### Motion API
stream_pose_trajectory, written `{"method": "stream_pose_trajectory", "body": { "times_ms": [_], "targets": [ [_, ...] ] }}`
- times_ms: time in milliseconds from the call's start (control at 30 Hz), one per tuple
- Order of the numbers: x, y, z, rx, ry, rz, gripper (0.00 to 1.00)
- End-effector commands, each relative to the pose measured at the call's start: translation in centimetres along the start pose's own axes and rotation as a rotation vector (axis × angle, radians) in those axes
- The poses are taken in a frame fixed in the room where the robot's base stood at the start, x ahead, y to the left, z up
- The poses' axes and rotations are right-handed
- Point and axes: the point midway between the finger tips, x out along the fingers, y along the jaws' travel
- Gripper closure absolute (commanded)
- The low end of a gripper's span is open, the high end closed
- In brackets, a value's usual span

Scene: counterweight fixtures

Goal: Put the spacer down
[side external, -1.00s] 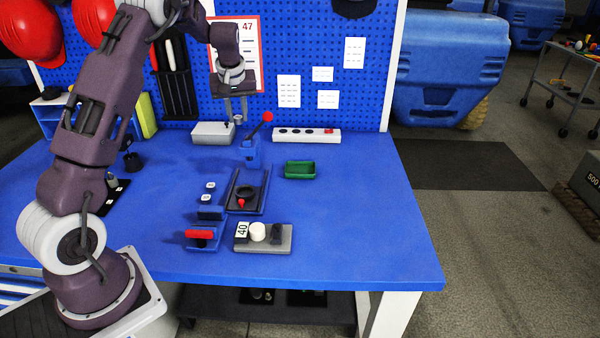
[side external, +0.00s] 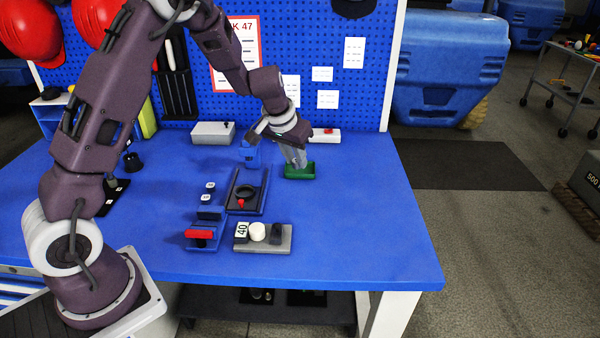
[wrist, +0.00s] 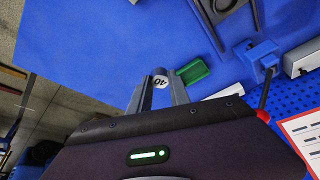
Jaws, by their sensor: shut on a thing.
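My gripper (side external: 297,163) is shut on the spacer (wrist: 160,80), a small light round piece marked 40. The spacer sits between the two grey fingertips in the wrist view and is hard to make out in the side view. The green tray (side external: 301,174) is on the blue table. In the side view the fingertips overlap the tray's back part. In the wrist view the tray (wrist: 193,72) shows just right of the spacer and partly behind the right finger. The spacer's height above the table is unclear.
A blue lever stand (side external: 250,154) with a red knob (wrist: 262,115) is left of the tray. A power strip (side external: 326,136) lies behind. A dark ring fixture (side external: 233,207) and a grey plate (side external: 284,243) stand in front. The table's right side is clear.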

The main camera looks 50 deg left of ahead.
Motion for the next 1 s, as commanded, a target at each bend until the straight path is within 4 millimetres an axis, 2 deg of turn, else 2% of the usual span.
{"method": "stream_pose_trajectory", "body": {
  "times_ms": [33, 233, 333, 433, 533, 800, 1000],
  "targets": [
    [1.4, -0.1, 0.7, -0.004, -0.006, 0.000, 1.00],
    [7.0, -0.1, 3.0, -0.005, -0.007, 0.000, 1.00],
    [9.2, -0.1, 3.9, -0.004, -0.005, 0.000, 1.00],
    [10.3, -0.3, 3.7, -0.004, 0.000, -0.001, 1.00],
    [11.3, -1.5, 1.8, -0.005, 0.004, -0.002, 1.00],
    [14.4, -6.0, -5.7, 0.003, 0.004, -0.004, 1.00],
    [15.8, -8.1, -9.2, -0.002, 0.003, -0.002, 1.00]
  ]
}}
